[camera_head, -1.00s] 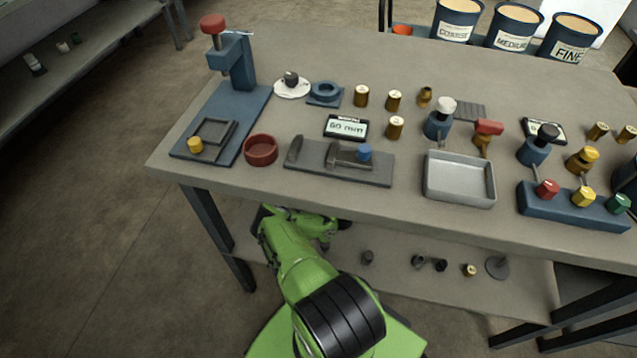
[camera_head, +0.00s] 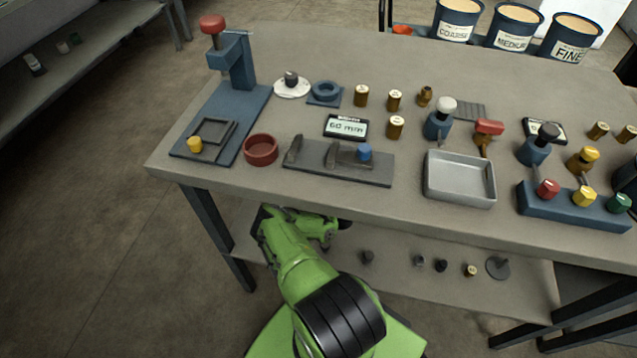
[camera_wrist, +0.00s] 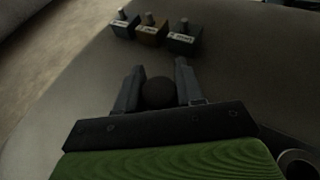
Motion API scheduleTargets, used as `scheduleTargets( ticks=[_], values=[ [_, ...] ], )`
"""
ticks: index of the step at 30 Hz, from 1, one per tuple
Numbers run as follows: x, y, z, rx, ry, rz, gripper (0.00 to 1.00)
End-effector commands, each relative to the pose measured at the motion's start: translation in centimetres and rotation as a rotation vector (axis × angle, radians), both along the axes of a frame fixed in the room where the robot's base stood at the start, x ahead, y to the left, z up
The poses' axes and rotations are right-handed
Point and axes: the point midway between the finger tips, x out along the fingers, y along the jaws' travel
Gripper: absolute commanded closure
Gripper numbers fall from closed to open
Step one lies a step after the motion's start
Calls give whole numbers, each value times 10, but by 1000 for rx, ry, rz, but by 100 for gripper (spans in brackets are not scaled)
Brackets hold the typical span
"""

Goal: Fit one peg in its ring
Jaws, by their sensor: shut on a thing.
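In the wrist view my gripper (camera_wrist: 159,72) is shut on a dark, round-ended peg (camera_wrist: 158,93) that sits between its two grey fingers. Beyond the fingertips, apart from them, stand three small labelled blocks with a pale upright pin on each: a blue-grey one (camera_wrist: 124,27), a brown one (camera_wrist: 152,34) and a dark blue one (camera_wrist: 184,43). I cannot tell which ring belongs to the held peg. Part of a round, ring-like thing (camera_wrist: 297,163) shows at the lower right. In the head view my gripper is hidden below the bench top.
The bench top (camera_head: 410,70) above my arm carries a blue press (camera_head: 237,62), a red dish (camera_head: 261,149), a metal tray (camera_head: 459,180) and several brass pieces. Several small dark parts and a flat disc (camera_head: 498,268) stand on the lower shelf (camera_head: 520,300).

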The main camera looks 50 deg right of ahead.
Motion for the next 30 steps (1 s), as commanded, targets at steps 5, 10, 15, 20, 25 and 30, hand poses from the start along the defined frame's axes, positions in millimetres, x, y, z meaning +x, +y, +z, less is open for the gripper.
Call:
scheduleTargets(
  ticks=[5,10,15,20,25,30],
  values=[
    [0,0,-4,0,0,-1,93],
    [0,0,-5,-1,-1,-1,93],
    [0,0,0,0,0,-1,93],
    [0,0,0,0,0,0,93],
    [0,0,0,0,0,0,93],
    [0,-1,0,-1,1,0,93]
  ],
)
